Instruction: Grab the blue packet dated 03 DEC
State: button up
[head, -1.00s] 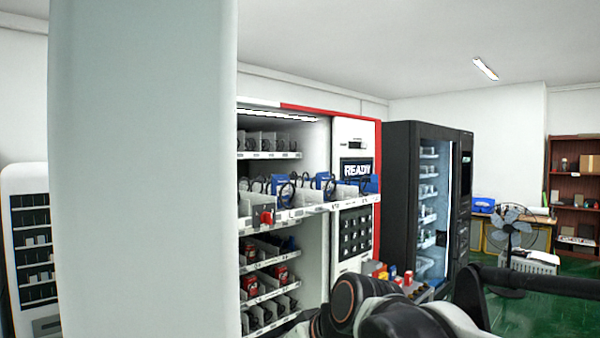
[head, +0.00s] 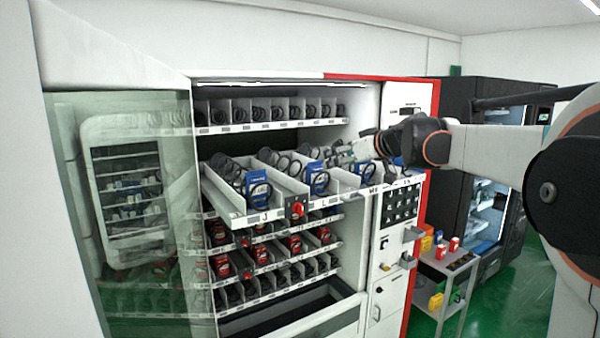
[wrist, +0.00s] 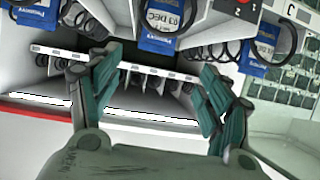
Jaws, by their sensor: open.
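The blue packet dated 03 DEC (wrist: 158,38) shows at the top middle of the wrist view, with its white date label upside down and the top edge cut off. My gripper (wrist: 162,60) is open and empty there, and the packet appears between and beyond the fingertips, apart from them. In the head view, my gripper (head: 358,150) is over the right part of the pulled-out shelf. Blue packets stand in the shelf's lanes: one at left (head: 257,187), one in the middle (head: 318,179) and one at right (head: 366,171). Their dates are too small to read there.
The extended shelf (head: 268,217) has dividers and black coils around the packets. A glass door (head: 130,190) stands open at left. A keypad (head: 402,207) is to the right. A small cart (head: 447,263) with boxes stands beside the machine.

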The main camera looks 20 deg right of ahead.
aim_at(319, 167)
jog(key=p+x, duration=0.1)
jog(key=x, duration=0.7)
jog(key=shift+w+d, duration=0.1)
jog(key=shift+d, duration=0.1)
jog(key=shift+f+p+x, duration=0.2)
jog(key=shift+p+x, duration=0.2)
jog(key=shift+x, duration=0.95)
jog(key=shift+f+p+x, duration=0.25)
jog(key=shift+p+x, duration=0.1)
jog(key=shift+x, duration=1.05)
jog(key=shift+s, duration=0.2)
jog(key=shift+d, duration=0.1)
jog(key=c, duration=1.2)
